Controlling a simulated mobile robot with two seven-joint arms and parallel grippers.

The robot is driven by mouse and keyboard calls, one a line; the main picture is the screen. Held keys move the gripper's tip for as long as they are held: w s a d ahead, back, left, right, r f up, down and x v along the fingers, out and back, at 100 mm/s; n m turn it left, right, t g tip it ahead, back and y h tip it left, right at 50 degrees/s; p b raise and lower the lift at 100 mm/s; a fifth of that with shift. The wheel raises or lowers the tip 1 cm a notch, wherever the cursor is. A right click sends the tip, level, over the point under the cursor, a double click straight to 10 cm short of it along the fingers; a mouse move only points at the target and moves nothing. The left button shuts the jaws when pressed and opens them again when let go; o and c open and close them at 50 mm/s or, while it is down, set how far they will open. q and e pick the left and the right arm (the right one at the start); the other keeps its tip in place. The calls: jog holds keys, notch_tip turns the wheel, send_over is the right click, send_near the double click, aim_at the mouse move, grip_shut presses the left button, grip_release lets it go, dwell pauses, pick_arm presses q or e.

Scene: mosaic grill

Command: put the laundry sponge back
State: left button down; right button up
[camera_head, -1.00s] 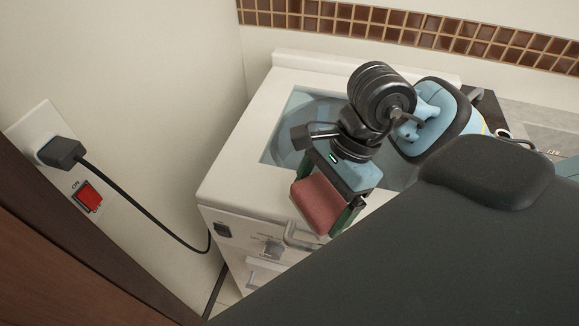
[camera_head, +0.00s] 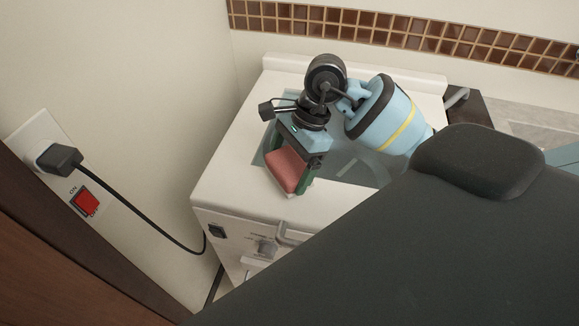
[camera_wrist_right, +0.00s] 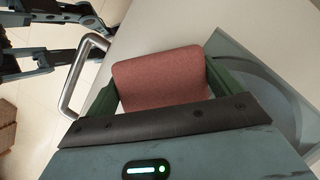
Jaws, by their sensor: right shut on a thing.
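The laundry sponge (camera_head: 287,169) is a reddish-pink block. It also fills the middle of the right wrist view (camera_wrist_right: 160,78). My right gripper (camera_head: 292,175) is shut on it, with a green finger on each side; the fingers also show in the right wrist view (camera_wrist_right: 160,92). The gripper and sponge are over the top of the white washing machine (camera_head: 225,177), near the front left edge of its glass lid. I cannot tell whether the sponge touches the top.
The glass lid (camera_head: 352,170) lies behind and right of the gripper. A handle (camera_wrist_right: 78,85) sticks out from the machine's front. A power cord (camera_head: 135,213) runs from the plug on the left wall. A tiled strip (camera_head: 400,33) lines the back wall. The top's front left is bare.

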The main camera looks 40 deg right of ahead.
jog(key=shift+f, duration=0.7)
jog(key=shift+f, duration=0.2)
jog(key=o, duration=0.6)
jog(key=shift+r, duration=0.45)
jog(key=v, duration=1.1)
jog(key=shift+d+r, duration=0.2)
jog(key=shift+s+f, duration=0.1)
